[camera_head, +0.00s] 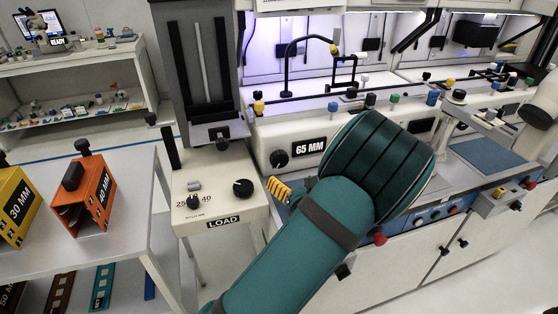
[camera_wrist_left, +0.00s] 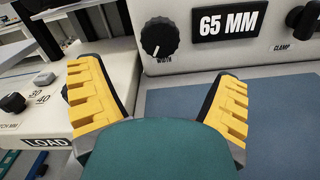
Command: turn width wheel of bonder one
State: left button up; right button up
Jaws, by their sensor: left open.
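The width wheel of bonder one is a black knob (camera_head: 279,159) on the pale front panel, left of a black 65 MM display (camera_head: 310,147). In the left wrist view the wheel (camera_wrist_left: 160,37) shows a white pointer line and the word WIDTH below it. My left gripper (camera_head: 278,189) is just below and in front of the wheel in the head view, largely hidden by my teal arm. In the left wrist view my left gripper (camera_wrist_left: 158,75) has its two yellow ridged fingers spread wide and empty, with the wheel beyond and between them, apart from both.
A LOAD unit (camera_head: 215,190) with black knobs stands left of the panel. An orange 40 MM block (camera_head: 85,197) and a yellow 30 MM block (camera_head: 17,205) stand on the left bench. A CLAMP knob (camera_wrist_left: 303,18) is right of the display, above a blue mat (camera_wrist_left: 285,115).

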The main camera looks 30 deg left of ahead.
aim_at(280, 162)
pick_arm(q)
jog(key=b+x, duration=0.1)
jog(key=x, duration=0.9)
jog(key=shift+a+b, duration=0.1)
jog(key=shift+b, duration=0.25)
jog(key=c, duration=1.2)
